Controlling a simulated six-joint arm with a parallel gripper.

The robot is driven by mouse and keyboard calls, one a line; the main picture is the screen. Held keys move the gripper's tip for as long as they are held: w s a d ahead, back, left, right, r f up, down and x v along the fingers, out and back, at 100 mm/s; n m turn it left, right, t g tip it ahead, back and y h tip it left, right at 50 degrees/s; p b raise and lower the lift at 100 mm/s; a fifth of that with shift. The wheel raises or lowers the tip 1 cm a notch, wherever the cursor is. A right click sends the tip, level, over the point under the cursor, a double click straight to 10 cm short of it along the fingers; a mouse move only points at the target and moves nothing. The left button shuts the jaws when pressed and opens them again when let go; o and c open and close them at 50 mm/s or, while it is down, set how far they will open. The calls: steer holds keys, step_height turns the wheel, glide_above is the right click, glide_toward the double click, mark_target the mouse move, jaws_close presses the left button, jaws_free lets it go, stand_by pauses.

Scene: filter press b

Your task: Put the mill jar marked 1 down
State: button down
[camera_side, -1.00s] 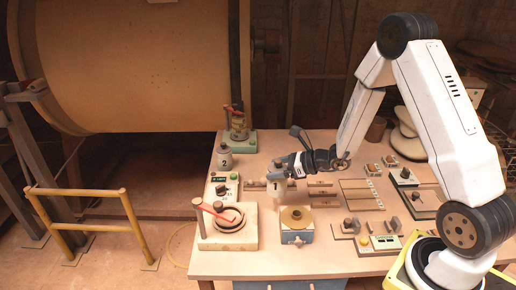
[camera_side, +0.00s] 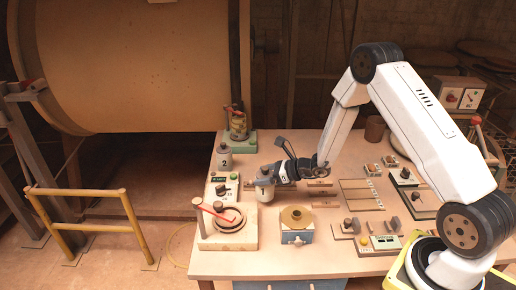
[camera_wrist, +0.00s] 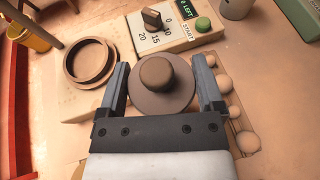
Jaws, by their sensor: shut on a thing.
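The mill jar marked 1 (camera_side: 265,193) is a pale jar with a dark lid, upright in my gripper (camera_side: 268,177). In the wrist view its round lid and brown knob (camera_wrist: 157,74) sit between my two fingers, which are shut on it from both sides. The jar is low over the table, left of the blue-based stand; I cannot tell whether its base touches the tabletop. Its number is mostly hidden by the gripper. The mill jar marked 2 (camera_side: 224,160) stands at the table's back left.
A timer box (camera_wrist: 160,35) with dial and green button is near the jar. A stand with a round ring and red handle (camera_side: 230,222) is in front. Several round balls (camera_wrist: 224,84) lie close to the right finger. The blue-based stand (camera_side: 296,228) is to the right.

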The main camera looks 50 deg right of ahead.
steer(key=shift+w+f, duration=0.3)
steer(key=shift+f, duration=1.4)
steer(key=shift+f, duration=0.1)
jaws_free()
steer(key=shift+f, duration=0.1)
steer(key=shift+s+d+r, duration=0.1)
steer(key=shift+s+r, duration=0.05)
steer(key=shift+r, duration=0.05)
steer(key=v, duration=1.1)
steer(key=shift+s+d, duration=0.2)
steer(key=shift+s, duration=0.15)
